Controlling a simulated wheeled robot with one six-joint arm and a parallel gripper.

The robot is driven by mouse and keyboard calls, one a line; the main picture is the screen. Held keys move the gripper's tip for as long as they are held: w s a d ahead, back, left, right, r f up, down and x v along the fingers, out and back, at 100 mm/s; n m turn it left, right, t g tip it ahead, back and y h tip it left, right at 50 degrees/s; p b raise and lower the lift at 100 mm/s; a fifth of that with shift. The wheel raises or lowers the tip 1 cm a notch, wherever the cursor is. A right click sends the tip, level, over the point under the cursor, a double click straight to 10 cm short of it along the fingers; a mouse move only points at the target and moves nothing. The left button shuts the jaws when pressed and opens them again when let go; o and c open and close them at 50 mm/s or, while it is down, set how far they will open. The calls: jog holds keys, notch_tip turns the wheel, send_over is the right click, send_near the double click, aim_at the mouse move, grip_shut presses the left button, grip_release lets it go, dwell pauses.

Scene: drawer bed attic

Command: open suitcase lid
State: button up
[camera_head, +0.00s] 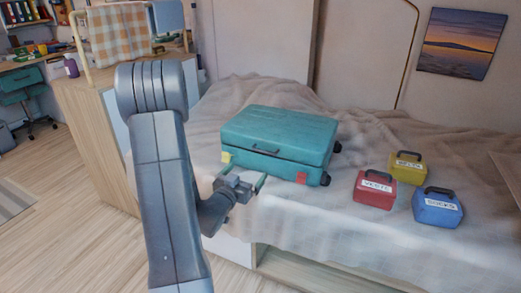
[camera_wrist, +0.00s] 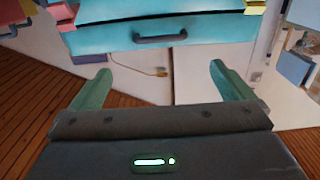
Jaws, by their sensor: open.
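A teal suitcase (camera_head: 278,140) lies flat on the bed with its lid down. It has a dark handle (camera_head: 265,152) on its front side, a yellow patch at the left front corner and a red patch near the right one. In the wrist view the suitcase (camera_wrist: 100,38) fills the top, its handle (camera_wrist: 160,38) ahead of the fingers. My gripper (camera_head: 255,183) is in front of the suitcase near the bed's edge, below and left of the handle. In the wrist view my gripper (camera_wrist: 155,85) has its two green fingers wide apart, with nothing between them.
Right of the suitcase on the bed stand a red box (camera_head: 374,189), a yellow box (camera_head: 408,167) and a blue box (camera_head: 437,206), each labelled. The rumpled blanket (camera_head: 310,222) is bare in front of the suitcase. A wooden cabinet (camera_head: 92,130) stands at left.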

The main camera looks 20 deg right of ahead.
jog(key=b+x, duration=0.1)
jog(key=x, duration=1.1)
jog(key=shift+w+d, duration=0.15)
jog(key=shift+w, duration=0.05)
